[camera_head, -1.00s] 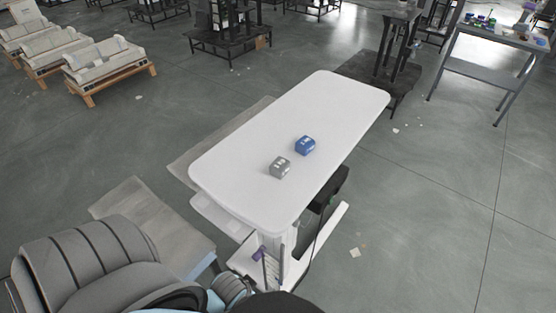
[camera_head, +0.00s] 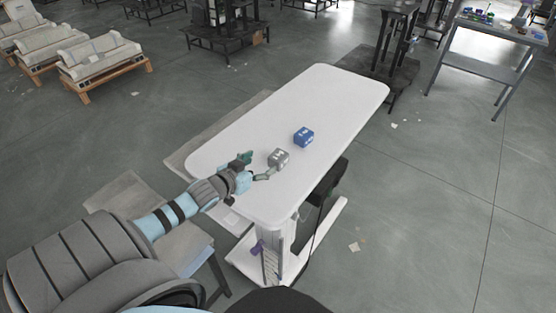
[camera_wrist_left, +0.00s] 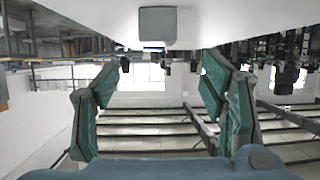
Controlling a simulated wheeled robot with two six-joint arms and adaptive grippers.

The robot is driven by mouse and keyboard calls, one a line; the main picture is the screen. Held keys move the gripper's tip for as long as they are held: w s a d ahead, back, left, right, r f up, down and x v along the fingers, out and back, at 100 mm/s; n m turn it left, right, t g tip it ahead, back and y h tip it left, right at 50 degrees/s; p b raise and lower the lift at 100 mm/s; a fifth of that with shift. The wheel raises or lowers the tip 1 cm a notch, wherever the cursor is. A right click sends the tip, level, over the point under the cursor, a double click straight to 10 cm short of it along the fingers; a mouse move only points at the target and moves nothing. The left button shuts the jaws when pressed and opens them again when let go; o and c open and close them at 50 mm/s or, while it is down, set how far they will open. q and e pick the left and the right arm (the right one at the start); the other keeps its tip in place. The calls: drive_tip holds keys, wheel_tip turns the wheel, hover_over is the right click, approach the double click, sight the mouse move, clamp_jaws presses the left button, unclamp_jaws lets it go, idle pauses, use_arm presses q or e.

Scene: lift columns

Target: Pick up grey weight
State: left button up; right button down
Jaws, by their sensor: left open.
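The grey weight (camera_head: 278,158) sits on the white table (camera_head: 335,95), near the middle of its near half. In the left wrist view the grey weight (camera_wrist_left: 158,26) shows at the top centre, its face towards the camera. My left gripper (camera_head: 259,167) reaches over the left near side of the table, just short of the grey weight. It also shows in the left wrist view (camera_wrist_left: 160,82), with its green-padded fingers spread wide and nothing between them. My right gripper is not in view.
A blue weight (camera_head: 304,137) stands just behind and right of the grey one, with a small gap. The rest of the tabletop is clear. A grey workbench (camera_head: 490,40) with small objects stands at the far right. Wooden pallets (camera_head: 100,68) with loads stand at the far left.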

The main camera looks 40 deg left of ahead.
sight(277, 156)
use_arm(q)
drive_tip(key=b+x, duration=0.1)
drive_tip(key=x, duration=0.2)
drive_tip(key=b+x, duration=0.2)
drive_tip(key=x, duration=0.2)
drive_tip(key=b+x, duration=0.2)
drive_tip(key=x, duration=0.2)
drive_tip(key=shift+s+d+f, duration=0.1)
drive_tip(key=shift+d+f, duration=0.1)
drive_tip(key=shift+f, duration=0.2)
drive_tip(key=shift+r, duration=0.1)
clamp_jaws()
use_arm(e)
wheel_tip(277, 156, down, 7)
